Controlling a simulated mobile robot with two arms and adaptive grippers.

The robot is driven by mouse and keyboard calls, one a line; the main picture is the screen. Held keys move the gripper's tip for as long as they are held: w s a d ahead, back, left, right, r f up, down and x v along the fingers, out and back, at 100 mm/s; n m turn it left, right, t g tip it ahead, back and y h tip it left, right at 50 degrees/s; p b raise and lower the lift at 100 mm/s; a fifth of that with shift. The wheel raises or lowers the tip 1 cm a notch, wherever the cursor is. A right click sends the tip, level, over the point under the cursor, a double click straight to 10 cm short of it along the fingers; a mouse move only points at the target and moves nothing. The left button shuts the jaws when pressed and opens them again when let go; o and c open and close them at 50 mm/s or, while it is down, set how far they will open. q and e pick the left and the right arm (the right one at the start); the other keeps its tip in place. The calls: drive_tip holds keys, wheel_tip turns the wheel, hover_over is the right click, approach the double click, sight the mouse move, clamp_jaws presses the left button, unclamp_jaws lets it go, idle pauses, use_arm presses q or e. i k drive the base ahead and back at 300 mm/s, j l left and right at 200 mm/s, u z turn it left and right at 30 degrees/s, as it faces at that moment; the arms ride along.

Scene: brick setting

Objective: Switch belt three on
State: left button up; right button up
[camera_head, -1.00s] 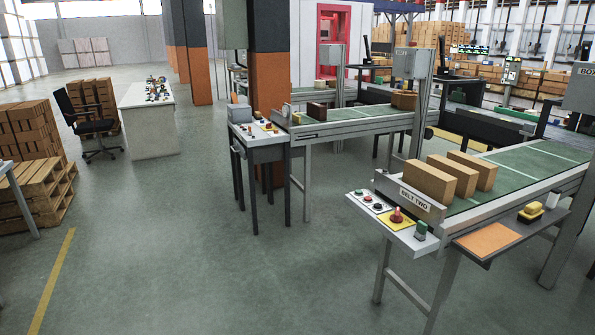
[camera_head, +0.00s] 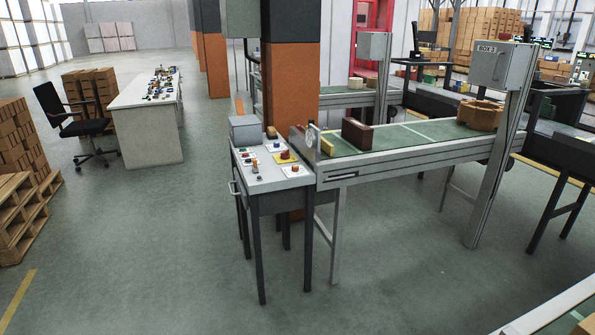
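A conveyor with a green belt (camera_head: 415,132) stands at centre right, with a grey box reading "BOX 3" (camera_head: 492,62) on its post. At its left end is a small table with a light top (camera_head: 268,181). On that top are several controls on plates, among them a red knob on a yellow plate (camera_head: 285,155), an orange upright piece (camera_head: 255,165) and a red one on a white plate (camera_head: 294,168). They are too small to read. Neither of my grippers is in view.
A dark brown block (camera_head: 357,134) and a tan ring-shaped part (camera_head: 480,115) lie on the belt. An orange pillar (camera_head: 290,85) stands behind the table. A black chair (camera_head: 75,122) and white bench (camera_head: 147,125) are at left. Floor in front of the table is clear.

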sight(284, 154)
drive_tip(key=i+l+u, duration=0.1)
drive_tip(key=i, duration=0.35)
drive_tip(key=i+l, duration=0.15)
drive_tip(key=i, duration=0.25)
drive_tip(key=i+j+z, duration=0.1)
drive_tip(key=i+j, duration=0.25)
drive_tip(key=i+j+z, duration=0.15)
drive_tip(key=i+j, duration=0.2)
drive_tip(key=i+j+z, duration=0.1)
drive_tip(key=i+j, duration=0.25)
drive_tip(key=i+j+z, duration=0.1)
drive_tip(key=i+j, duration=0.25)
drive_tip(key=j, duration=0.15)
drive_tip(key=i+j+z, duration=0.15)
drive_tip(key=i+j, duration=0.15)
drive_tip(key=j, duration=0.15)
drive_tip(key=i+j+z, duration=0.1)
drive_tip(key=i+j, duration=0.15)
drive_tip(key=j, duration=0.25)
